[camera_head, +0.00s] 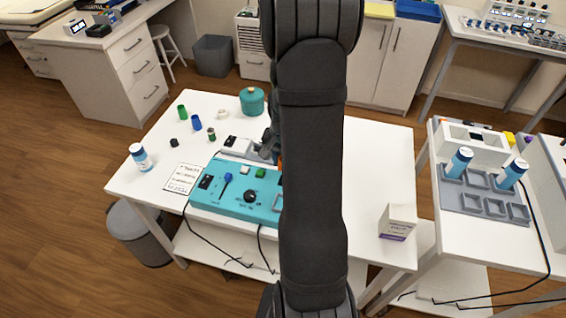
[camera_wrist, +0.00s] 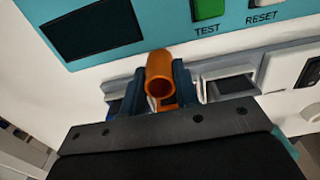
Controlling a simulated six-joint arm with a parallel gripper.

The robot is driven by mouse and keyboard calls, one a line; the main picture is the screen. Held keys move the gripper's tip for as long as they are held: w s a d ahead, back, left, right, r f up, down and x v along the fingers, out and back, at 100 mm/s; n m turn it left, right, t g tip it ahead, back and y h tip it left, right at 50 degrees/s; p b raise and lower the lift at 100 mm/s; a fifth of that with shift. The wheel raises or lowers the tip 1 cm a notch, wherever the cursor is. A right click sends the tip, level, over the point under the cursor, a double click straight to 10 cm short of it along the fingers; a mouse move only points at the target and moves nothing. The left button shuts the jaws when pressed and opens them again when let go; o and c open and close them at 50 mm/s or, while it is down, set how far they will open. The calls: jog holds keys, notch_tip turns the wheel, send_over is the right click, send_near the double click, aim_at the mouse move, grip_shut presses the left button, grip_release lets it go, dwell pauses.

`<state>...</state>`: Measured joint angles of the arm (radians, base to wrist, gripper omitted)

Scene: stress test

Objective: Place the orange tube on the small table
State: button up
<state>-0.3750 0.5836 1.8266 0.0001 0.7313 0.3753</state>
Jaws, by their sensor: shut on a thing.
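The orange tube (camera_wrist: 160,66) sits between the two dark blue fingers of my gripper (camera_wrist: 158,88) in the wrist view, its open end facing the camera. My gripper is shut on it, close to the teal control box. In the head view my arm covers most of the gripper, and only a sliver of orange shows beside it. The white table (camera_head: 375,150) in the middle bears the control box; another white table (camera_head: 462,232) stands at the right. I cannot tell which one is the small table.
The teal control box (camera_head: 229,200) has buttons and cables. A white slotted unit (camera_wrist: 292,88) is beside the fingers. Small tubes, a teal pot (camera_head: 252,100), a bottle (camera_head: 140,158) and a white carton (camera_head: 398,222) stand around. The middle table's right part is mostly clear.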

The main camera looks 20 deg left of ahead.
jog(key=shift+f, duration=0.7)
jog(key=o, duration=1)
jog(key=shift+f, duration=0.15)
jog(key=shift+o, duration=0.2)
notch_tip(320, 180, up, 12)
jog(key=shift+f, duration=0.15)
jog(key=shift+o, duration=0.4)
jog(key=shift+r, duration=0.35)
